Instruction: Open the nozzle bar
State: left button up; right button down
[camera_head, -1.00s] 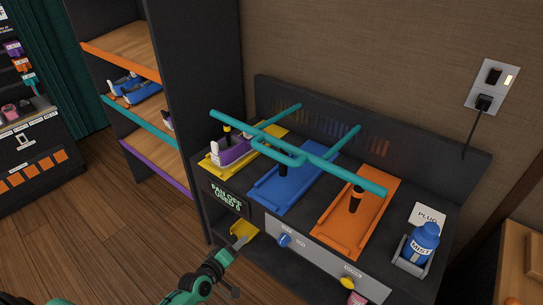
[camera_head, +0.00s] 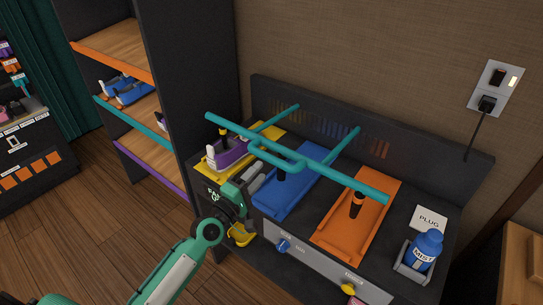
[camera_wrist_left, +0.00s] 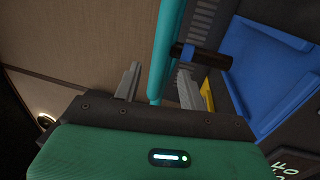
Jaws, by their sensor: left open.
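The nozzle bar (camera_head: 322,172) is a long teal bar that runs across above the yellow, blue and orange trays. Two teal arms reach from it to the back panel, and dark nozzles hang from it. My left gripper (camera_head: 258,176) is open and empty in front of the bar's left half, low over the unit's front edge. In the left wrist view the teal bar (camera_wrist_left: 160,45) shows between the two finger tips (camera_wrist_left: 158,84), with a dark nozzle (camera_wrist_left: 202,56) to its right. I cannot tell whether the fingers touch the bar. My right gripper is not in view.
A purple and white object sits on the yellow tray (camera_head: 268,140). The blue tray (camera_head: 283,199) and orange tray (camera_head: 345,232) look empty. A blue MIST bottle (camera_head: 425,248) stands in a holder at right. A dark shelf (camera_head: 200,70) rises at left.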

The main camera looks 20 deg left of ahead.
aim_at(269, 162)
pick_arm(q)
jog(key=p+x, duration=0.1)
jog(key=x, duration=0.4)
jog(key=shift+w, duration=0.3)
jog(key=shift+w+d+r, duration=0.1)
jog(key=shift+w+d, duration=0.1)
jog(key=shift+w, duration=0.1)
jog(key=shift+w+d, duration=0.1)
jog(key=shift+w, duration=0.2)
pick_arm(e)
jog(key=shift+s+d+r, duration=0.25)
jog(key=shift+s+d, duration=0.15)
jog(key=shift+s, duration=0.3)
pick_arm(q)
grip_shut()
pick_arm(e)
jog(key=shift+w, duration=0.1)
